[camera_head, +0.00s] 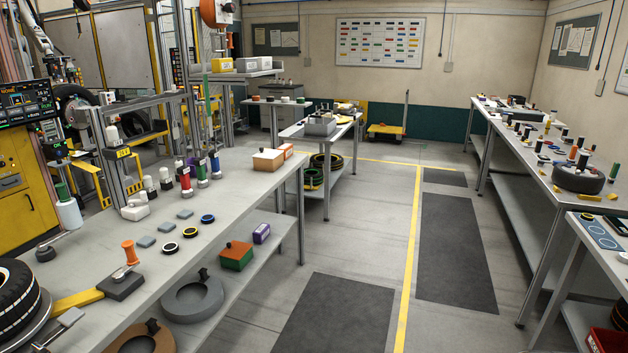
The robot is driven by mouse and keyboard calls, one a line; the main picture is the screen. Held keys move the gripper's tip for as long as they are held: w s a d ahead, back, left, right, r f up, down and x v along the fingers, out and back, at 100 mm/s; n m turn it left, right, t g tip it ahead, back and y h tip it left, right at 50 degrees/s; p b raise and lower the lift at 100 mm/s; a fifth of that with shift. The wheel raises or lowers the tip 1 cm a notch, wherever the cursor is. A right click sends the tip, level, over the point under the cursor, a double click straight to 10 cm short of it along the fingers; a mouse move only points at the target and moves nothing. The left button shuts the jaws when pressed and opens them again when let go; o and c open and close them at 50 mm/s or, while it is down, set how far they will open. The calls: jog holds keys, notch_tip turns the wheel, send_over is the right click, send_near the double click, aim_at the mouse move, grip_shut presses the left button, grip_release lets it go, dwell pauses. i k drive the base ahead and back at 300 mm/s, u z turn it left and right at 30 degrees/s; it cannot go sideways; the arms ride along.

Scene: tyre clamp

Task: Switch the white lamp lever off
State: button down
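I cannot tell for certain which part is the white lamp lever. A white-capped fitting (112,135) is on the metal frame at left, above a small yellow label (123,153). Below it, a white block with a raised knob (134,207) sits on the left bench. Whether any lamp is lit is too small to tell. My gripper is not in view.
A long bench (540,185) lines the right side. The floor aisle (385,235) between is clear.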

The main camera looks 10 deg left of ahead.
aim_at(144, 199)
jog(key=u, duration=0.15)
jog(key=i, duration=0.75)
jog(key=u, duration=0.45)
jog(key=i, duration=0.8)
jog(key=u, duration=0.7)
jog(key=i, duration=0.65)
jog(key=u, duration=1)
jog(key=i, duration=1.05)
jog(key=u, duration=0.5)
